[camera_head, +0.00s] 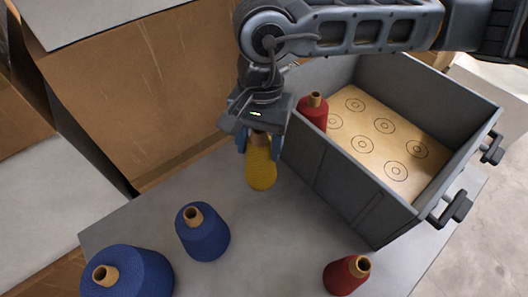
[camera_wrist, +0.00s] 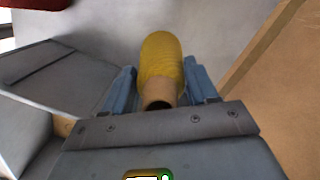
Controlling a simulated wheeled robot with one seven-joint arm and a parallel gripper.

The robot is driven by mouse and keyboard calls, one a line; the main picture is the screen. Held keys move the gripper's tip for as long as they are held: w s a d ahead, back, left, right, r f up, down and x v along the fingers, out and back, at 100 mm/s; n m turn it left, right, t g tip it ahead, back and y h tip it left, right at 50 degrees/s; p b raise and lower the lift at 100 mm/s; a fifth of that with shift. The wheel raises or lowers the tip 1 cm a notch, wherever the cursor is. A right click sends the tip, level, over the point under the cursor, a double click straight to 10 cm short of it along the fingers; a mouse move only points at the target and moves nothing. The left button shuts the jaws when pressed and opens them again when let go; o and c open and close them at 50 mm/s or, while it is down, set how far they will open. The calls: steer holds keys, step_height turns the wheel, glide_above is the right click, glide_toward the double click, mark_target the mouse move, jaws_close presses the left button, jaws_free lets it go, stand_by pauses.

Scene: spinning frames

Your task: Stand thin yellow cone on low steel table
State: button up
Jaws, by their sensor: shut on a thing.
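My gripper (camera_head: 258,143) is shut on the thin yellow cone (camera_head: 261,172), gripping it at its tan tube end. The yellow cone hangs with its wound body downward in the head view. It also shows between my gripper's blue fingers (camera_wrist: 160,92) in the wrist view, with its tan tube end toward the gripper. The low steel table (camera_head: 262,245) is the grey surface below it. From these views I cannot tell whether the cone touches the table.
A grey crate (camera_head: 345,190) with ring-marked wooden floor stands at right on the table; a red cone (camera_head: 314,110) is inside. Another red cone (camera_head: 346,275) stands at the front. Two blue cones (camera_head: 203,234) (camera_head: 128,273) stand at left. Cardboard boxes (camera_head: 140,85) rise behind.

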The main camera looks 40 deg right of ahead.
mark_target(265, 161)
steer(key=shift+s+d+r+m, duration=0.15)
steer(key=shift+s+r+m, duration=0.05)
steer(key=shift+s+m, duration=0.4)
steer(key=shift+f+b, duration=1.2)
steer(key=shift+f, duration=1.35)
step_height(265, 161, down, 4)
steer(key=b, duration=0.4)
steer(key=shift+r+b, duration=0.1)
steer(key=shift+b, duration=0.2)
steer(key=shift+f+b, duration=0.4)
steer(key=shift+b, duration=0.1)
steer(key=o, duration=1.6)
steer(key=shift+r, duration=0.15)
steer(key=r, duration=0.7)
steer(key=shift+w+d+r, duration=0.25)
steer(key=shift+d+r, duration=0.05)
steer(key=shift+d, duration=0.1)
